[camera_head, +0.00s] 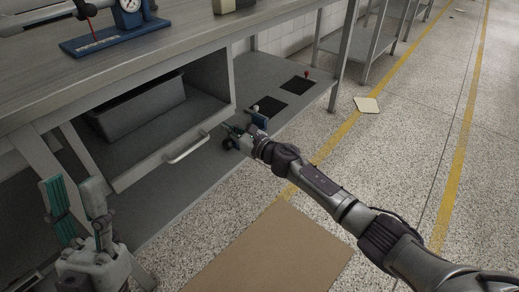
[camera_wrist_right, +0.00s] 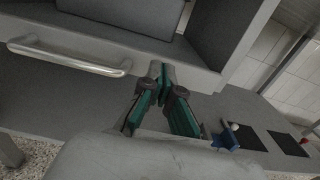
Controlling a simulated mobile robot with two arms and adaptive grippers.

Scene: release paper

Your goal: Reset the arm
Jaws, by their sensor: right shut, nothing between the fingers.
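My right gripper (camera_head: 232,136) is at the end of my right arm, in front of the bench's lower shelf and to the right of the drawer handle (camera_head: 188,148). In the right wrist view its teal-padded fingers (camera_wrist_right: 163,78) meet at the tips with nothing between them. The handle shows there at the upper left (camera_wrist_right: 68,57), apart from the fingers. My left gripper (camera_head: 77,200) is at the lower left of the head view, its fingers spread apart and empty.
A grey bin (camera_head: 140,106) sits in the open drawer under the workbench (camera_head: 180,45). A blue fixture (camera_head: 259,119) and black squares (camera_head: 268,107) are on the lower shelf. A brown sheet (camera_head: 270,255) and a pale square (camera_head: 367,105) lie on the floor.

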